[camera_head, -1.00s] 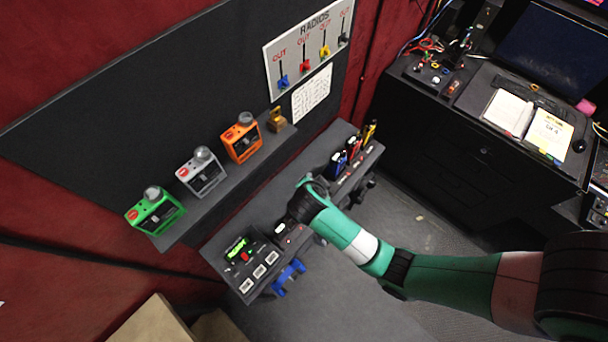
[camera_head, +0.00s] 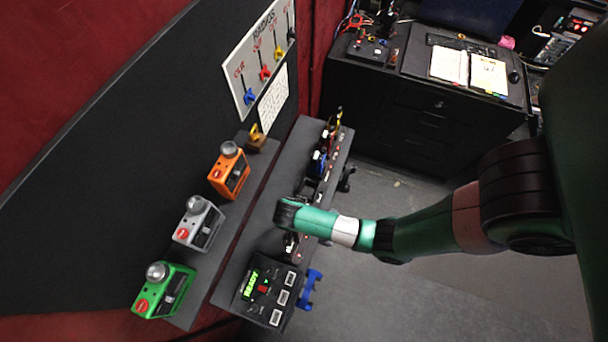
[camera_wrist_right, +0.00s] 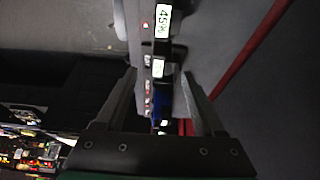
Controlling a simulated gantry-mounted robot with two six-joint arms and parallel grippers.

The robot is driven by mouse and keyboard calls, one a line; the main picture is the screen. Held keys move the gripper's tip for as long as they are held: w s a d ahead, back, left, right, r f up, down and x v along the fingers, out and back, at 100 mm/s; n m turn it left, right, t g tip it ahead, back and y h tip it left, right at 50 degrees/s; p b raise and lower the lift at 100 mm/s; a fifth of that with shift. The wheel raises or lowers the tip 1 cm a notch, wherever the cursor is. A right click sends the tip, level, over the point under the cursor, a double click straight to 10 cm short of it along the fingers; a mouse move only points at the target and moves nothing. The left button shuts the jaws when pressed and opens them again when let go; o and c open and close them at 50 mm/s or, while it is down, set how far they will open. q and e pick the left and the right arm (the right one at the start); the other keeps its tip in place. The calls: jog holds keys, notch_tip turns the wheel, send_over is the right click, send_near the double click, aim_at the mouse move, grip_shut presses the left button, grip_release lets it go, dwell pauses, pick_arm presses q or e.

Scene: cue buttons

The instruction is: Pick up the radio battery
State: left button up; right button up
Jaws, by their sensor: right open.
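A shelf-mounted row of dark charging slots (camera_head: 325,185) runs along the shelf's right edge. A small dark unit with a pale display, likely a battery (camera_head: 290,244), sits in the row near my right arm's end. In the right wrist view, one lit display (camera_wrist_right: 162,22) reads about 45%, and a second dark unit with a lit display (camera_wrist_right: 158,68) lies between or just beyond the fingertips. My right gripper (camera_wrist_right: 158,74) is open, with no contact visible. In the head view its fingers are hidden behind the wrist. My left gripper is not in view.
Green (camera_head: 163,290), grey (camera_head: 198,222) and orange (camera_head: 229,170) radios stand on the upper ledge. A black box with a green READY display (camera_head: 265,288) is at the shelf's near end. Blue (camera_head: 318,162), red and yellow items stand at the far end. A desk (camera_head: 420,90) is beyond.

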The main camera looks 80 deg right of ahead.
jog(key=b+x, duration=0.1)
jog(key=x, duration=0.4)
jog(key=shift+w+f, duration=0.1)
jog(key=shift+f, duration=0.25)
jog(key=shift+r, duration=0.1)
grip_shut()
